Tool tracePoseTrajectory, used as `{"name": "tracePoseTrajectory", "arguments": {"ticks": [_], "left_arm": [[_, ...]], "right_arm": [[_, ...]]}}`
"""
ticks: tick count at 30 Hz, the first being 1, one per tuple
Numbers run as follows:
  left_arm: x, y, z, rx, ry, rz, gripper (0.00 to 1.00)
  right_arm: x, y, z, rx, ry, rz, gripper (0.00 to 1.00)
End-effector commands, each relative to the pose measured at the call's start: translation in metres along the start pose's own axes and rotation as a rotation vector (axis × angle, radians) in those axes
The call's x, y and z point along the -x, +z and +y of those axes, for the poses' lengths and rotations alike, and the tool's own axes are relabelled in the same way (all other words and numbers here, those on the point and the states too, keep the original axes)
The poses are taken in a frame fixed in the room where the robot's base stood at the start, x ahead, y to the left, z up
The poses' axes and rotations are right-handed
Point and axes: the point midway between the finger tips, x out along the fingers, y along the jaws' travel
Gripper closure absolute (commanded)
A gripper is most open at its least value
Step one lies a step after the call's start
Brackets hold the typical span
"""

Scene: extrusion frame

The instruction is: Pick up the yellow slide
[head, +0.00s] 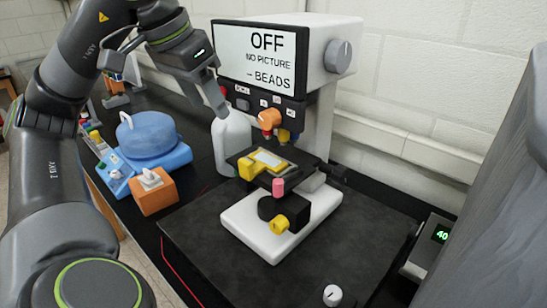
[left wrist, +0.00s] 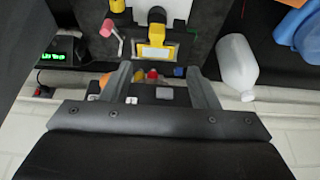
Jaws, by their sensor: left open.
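The yellow slide (head: 268,160) has a yellow rim, a pale middle and a blocky yellow end at its left. It lies on the dark stage of the white microscope (head: 333,100). In the left wrist view the slide (left wrist: 153,53) shows just beyond the fingertips, roughly centred between them. My left gripper (head: 217,102) is open and empty, above and to the left of the stage in the head view. Its two fingers also show spread apart in the left wrist view (left wrist: 159,70). My right gripper is not in view.
A pink knob (head: 278,187) and a yellow knob (head: 279,224) stick out below. A white bottle (head: 231,142) stands left of the microscope, near a blue device (head: 150,138) and an orange block (head: 153,191). The front mat is mostly clear.

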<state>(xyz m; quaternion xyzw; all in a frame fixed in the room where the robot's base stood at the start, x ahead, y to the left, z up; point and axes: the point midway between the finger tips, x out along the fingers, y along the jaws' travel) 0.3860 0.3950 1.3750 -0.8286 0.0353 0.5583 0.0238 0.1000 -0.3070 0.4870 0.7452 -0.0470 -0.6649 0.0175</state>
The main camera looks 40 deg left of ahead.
Motion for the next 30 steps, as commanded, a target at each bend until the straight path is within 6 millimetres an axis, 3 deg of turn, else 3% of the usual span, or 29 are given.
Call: {"name": "tracePoseTrajectory", "arguments": {"ticks": [4,12,15,23,30], "left_arm": [[-0.029,0.003,0.001,-0.002,0.003,-0.002,0.45],[-0.088,0.002,0.001,-0.002,0.004,-0.003,0.45],[-0.105,0.002,0.001,-0.001,0.003,-0.002,0.45],[-0.122,-0.001,0.001,-0.001,0.002,-0.001,0.45],[-0.15,-0.008,0.006,-0.002,0.004,-0.006,0.45]], "right_arm": [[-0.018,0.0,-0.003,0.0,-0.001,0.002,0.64],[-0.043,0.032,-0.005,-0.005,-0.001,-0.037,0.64],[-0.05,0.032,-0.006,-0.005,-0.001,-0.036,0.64],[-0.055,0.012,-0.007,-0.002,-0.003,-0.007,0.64],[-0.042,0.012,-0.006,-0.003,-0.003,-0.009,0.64]]}}
